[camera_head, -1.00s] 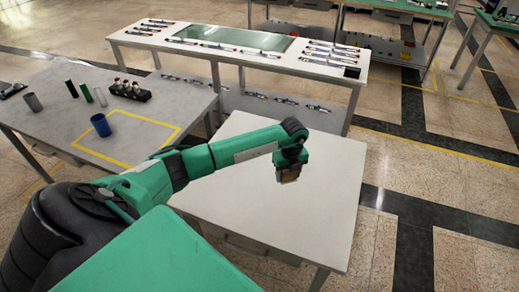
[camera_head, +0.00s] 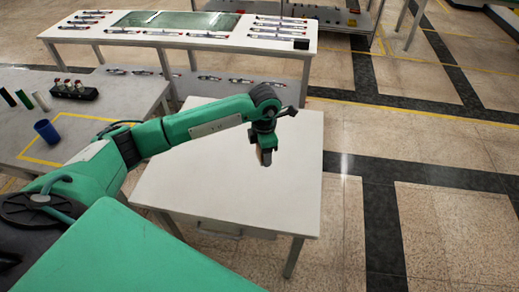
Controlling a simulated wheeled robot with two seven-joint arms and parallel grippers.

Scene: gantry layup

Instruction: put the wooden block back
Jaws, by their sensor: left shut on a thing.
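The wooden block (camera_head: 265,158) is a small brown piece at the tip of my left gripper (camera_head: 264,150). The gripper is shut on it and points down over the right part of the white table (camera_head: 222,207). The block looks held above the tabletop, though the exact gap is hard to tell. The gripper's fingers hide part of the block. My right gripper is not in view.
A grey table (camera_head: 140,88) at left carries a blue cup (camera_head: 46,131), dark and green cylinders, a black rack (camera_head: 74,91) and a yellow taped outline. A long white bench (camera_head: 80,37) with several pen-like tools stands behind. The white table's top is otherwise clear.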

